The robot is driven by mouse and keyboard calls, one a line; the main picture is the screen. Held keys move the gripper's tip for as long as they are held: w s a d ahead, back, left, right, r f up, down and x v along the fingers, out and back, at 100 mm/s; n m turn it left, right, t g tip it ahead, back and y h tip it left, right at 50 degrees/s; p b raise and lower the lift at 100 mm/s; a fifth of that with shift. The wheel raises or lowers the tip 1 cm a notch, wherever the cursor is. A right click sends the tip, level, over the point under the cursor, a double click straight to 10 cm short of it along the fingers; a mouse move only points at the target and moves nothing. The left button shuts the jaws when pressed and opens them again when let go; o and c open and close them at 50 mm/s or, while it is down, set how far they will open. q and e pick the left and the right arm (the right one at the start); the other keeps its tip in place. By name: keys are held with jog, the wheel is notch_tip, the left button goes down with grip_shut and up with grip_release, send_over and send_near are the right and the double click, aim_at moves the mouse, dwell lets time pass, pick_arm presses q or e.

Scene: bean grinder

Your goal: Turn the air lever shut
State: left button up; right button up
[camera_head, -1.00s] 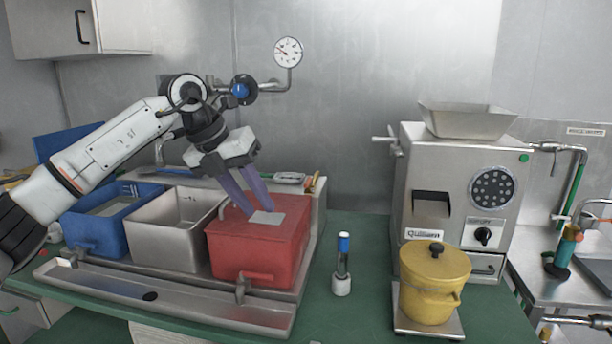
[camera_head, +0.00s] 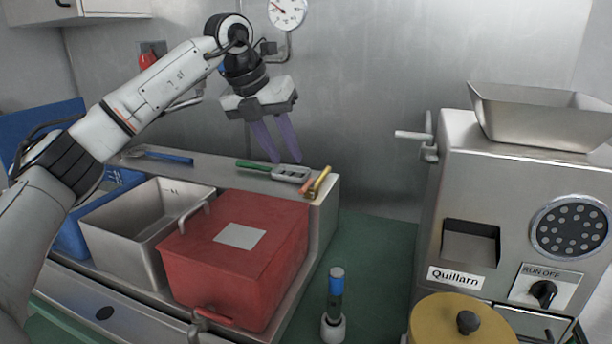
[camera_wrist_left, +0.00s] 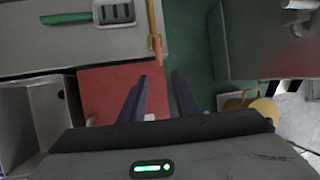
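In the head view a pressure gauge (camera_head: 286,10) sits on a pipe on the back wall, cut by the top edge. A bit of blue at the pipe's left end (camera_head: 222,67) shows beside my wrist; my arm hides most of the fitting there. A red knob or handle (camera_head: 147,60) is on the wall farther left. I cannot tell which part is the air lever. My left gripper (camera_head: 285,160) is open and empty, pointing down in front of the wall, below the gauge. In the left wrist view its fingers (camera_wrist_left: 160,78) are apart with nothing between them. My right gripper is not in view.
A red lidded bin (camera_head: 200,252) and a steel bin (camera_head: 103,222) stand below my left arm. Small tools (camera_head: 292,174) lie on the ledge behind them. A capped tube (camera_head: 336,290) stands on the green counter. The Quillarn grinder (camera_head: 455,185) is at right.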

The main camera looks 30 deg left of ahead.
aim_at(305, 187)
pick_arm(q)
jog(key=x, duration=0.9)
jog(key=shift+s+f, duration=0.1)
jog(key=shift+f, duration=0.1)
grip_shut()
